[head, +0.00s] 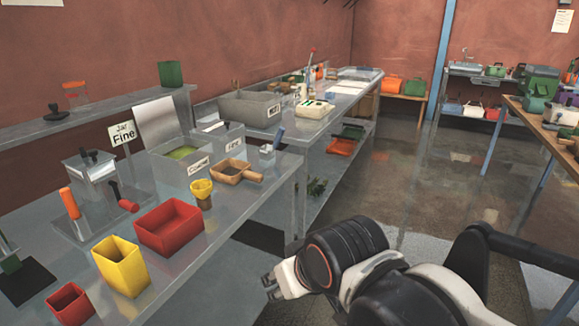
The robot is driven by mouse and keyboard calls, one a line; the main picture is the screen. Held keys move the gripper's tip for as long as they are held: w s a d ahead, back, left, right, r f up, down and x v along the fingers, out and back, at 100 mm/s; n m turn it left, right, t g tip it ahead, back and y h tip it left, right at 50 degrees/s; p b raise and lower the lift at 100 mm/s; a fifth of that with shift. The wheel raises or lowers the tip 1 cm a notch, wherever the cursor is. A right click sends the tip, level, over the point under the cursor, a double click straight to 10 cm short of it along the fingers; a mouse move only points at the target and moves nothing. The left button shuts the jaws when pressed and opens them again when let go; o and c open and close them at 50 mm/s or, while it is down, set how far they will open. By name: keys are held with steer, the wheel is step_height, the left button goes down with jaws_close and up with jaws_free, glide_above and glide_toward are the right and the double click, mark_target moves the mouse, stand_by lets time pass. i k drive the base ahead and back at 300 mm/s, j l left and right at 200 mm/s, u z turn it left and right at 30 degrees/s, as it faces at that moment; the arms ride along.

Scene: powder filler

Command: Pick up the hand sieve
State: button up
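The hand sieve (237,172) looks like a shallow brown wooden frame with a short handle pointing right. It lies on the metal worktable (235,222), near its right edge, beside the yellow funnel-like piece. My gripper (270,287) is at the lower middle of the head view, off the table's right side and nearer to me than the sieve. Its two fingertips appear apart with nothing between them. It is well clear of the sieve. Part of the gripper is hidden behind my own arm.
The floor (400,190) to the right is open.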

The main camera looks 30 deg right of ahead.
mark_target(230, 171)
steer(key=z, duration=0.2)
steer(key=i+l, duration=0.35)
steer(key=i+l+z, duration=0.15)
steer(key=i+l, duration=0.15)
steer(key=i, duration=0.25)
